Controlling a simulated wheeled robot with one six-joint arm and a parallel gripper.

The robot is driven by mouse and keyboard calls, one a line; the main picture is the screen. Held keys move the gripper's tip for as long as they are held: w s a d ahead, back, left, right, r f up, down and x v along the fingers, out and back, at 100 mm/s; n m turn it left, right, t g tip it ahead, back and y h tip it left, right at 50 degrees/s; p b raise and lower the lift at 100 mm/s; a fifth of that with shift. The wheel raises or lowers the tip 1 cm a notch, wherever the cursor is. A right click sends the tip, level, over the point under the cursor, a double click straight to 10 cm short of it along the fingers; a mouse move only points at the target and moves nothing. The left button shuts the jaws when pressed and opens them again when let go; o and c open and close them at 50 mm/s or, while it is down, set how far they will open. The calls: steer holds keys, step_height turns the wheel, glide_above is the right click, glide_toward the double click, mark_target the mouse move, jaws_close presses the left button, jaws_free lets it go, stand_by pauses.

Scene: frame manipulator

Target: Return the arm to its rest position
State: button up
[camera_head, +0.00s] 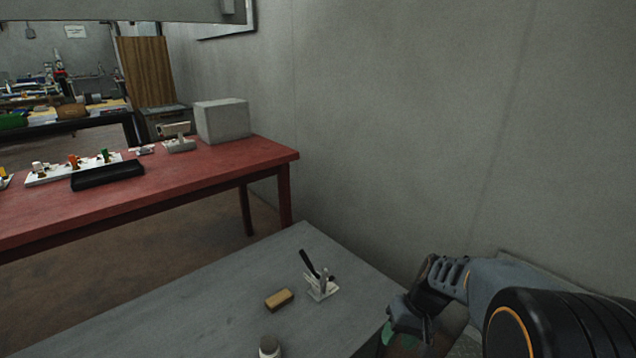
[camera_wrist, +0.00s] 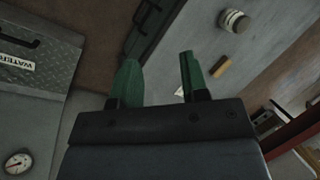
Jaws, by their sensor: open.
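My gripper shows in the wrist view (camera_wrist: 158,82) with two green fingers apart and nothing between them. In the head view my arm (camera_head: 440,285) reaches in from the lower right, and the gripper end (camera_head: 400,335) is at the bottom edge, partly cut off, beside the right side of the grey table (camera_head: 215,300). The gripper is clear of the objects on that table.
The grey table holds a tan block (camera_head: 279,299), a white stand with a black tool (camera_head: 321,287) and a white round container (camera_head: 269,347). A red table (camera_head: 200,185) stands behind. A grey wall (camera_head: 420,120) rises at the right. A gauge (camera_wrist: 18,162) shows in the wrist view.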

steer(key=s+r+t+h+p, duration=0.2)
steer(key=r+p, duration=0.6)
steer(key=r, duration=0.5)
steer(key=s+a+r+t+h+p, duration=0.1)
steer(key=s+r+p, duration=0.4)
steer(key=r, duration=0.9)
steer(key=t+h+p, duration=0.1)
steer(key=p, duration=0.2)
steer(key=shift+s+a+r+t, duration=0.25)
steer(key=shift+s+t, duration=0.05)
steer(key=shift+d, duration=0.1)
